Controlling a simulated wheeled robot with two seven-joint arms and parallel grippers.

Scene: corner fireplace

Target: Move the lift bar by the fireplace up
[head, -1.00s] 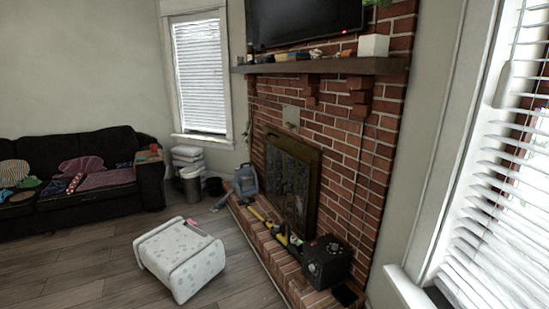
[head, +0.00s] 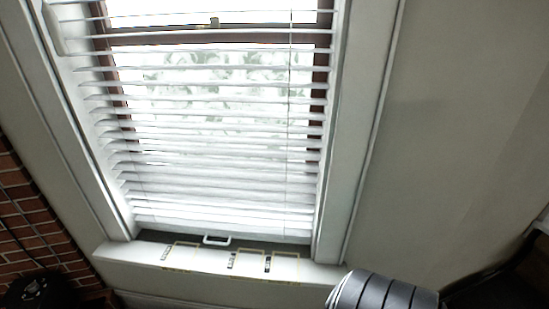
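A window with white horizontal blinds (head: 215,150) fills the left and middle of the head view. The blinds are lowered nearly to the sill. A small white loop-shaped handle (head: 217,240) sits at their bottom edge, just above the sill. A short, thick white bar (head: 54,30) shows at the upper left side of the blinds. I cannot tell for certain which of these is the lift bar. Neither of my grippers is in view.
The white sill (head: 200,261) carries yellow outlines and small dark marks. The brick fireplace wall (head: 30,215) and a dark object (head: 35,290) are at left. A grey ribbed object (head: 382,291) stands below the sill's right end. Bare wall (head: 450,130) is at right.

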